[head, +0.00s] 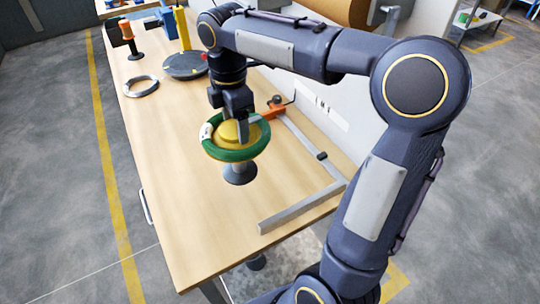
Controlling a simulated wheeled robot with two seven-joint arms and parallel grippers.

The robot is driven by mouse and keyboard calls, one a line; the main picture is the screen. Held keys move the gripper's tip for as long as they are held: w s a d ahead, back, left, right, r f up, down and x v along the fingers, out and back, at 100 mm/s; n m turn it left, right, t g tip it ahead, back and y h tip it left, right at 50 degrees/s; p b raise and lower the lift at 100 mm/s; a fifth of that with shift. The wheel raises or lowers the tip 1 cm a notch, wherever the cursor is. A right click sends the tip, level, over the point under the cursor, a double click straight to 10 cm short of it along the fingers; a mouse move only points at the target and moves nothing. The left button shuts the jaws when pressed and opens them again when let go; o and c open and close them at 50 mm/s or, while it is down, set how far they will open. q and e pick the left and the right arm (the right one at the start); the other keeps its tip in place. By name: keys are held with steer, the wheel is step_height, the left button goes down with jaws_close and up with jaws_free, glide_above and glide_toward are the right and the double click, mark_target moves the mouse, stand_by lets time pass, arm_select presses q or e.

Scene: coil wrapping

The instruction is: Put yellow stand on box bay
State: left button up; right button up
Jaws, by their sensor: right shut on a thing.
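The yellow stand (227,131) has a yellow top and a dark grey flared foot. It is on or just above the wooden table, near the middle; I cannot tell if the foot touches. A green coil (234,155) with a white label surrounds its yellow top. My right gripper (236,128) comes down from above and is shut on the yellow top, inside the coil; one finger is partly hidden. Grey rails (301,208) form an angled corner on the table to the right of the stand, possibly the box bay. My left gripper is not in view.
A dark turntable (184,66) with a yellow post (182,28), a grey ring (141,87) and an orange-handled tool (128,38) are at the far end. An orange clamp part (271,112) is beside the rails. The table's left and near parts (195,220) are clear.

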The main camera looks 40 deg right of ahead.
steer(key=s+d+f, duration=0.5)
steer(key=d+f, duration=0.1)
steer(key=f, duration=0.4)
steer(key=shift+f, duration=0.15)
steer(key=shift+d+f, duration=0.1)
steer(key=o, duration=1.6)
steer(key=shift+o, duration=0.2)
step_height(320, 180, up, 11)
steer(key=s+a+f+m+t+y, duration=0.2)
steer(key=s+a+f+m, duration=0.1)
steer(key=s+a+m, duration=0.2)
steer(key=s+a+f+m+t+y, duration=0.1)
steer(key=s+a+f+m+t, duration=0.2)
steer(key=s+m, duration=0.6)
steer(key=a+f+m, duration=0.1)
steer(key=a+m, duration=0.1)
steer(key=m, duration=0.2)
steer(key=shift+s+a+m+t+y, duration=0.15)
steer(key=shift+s+m+t+y, duration=0.15)
steer(key=shift+y, duration=0.1)
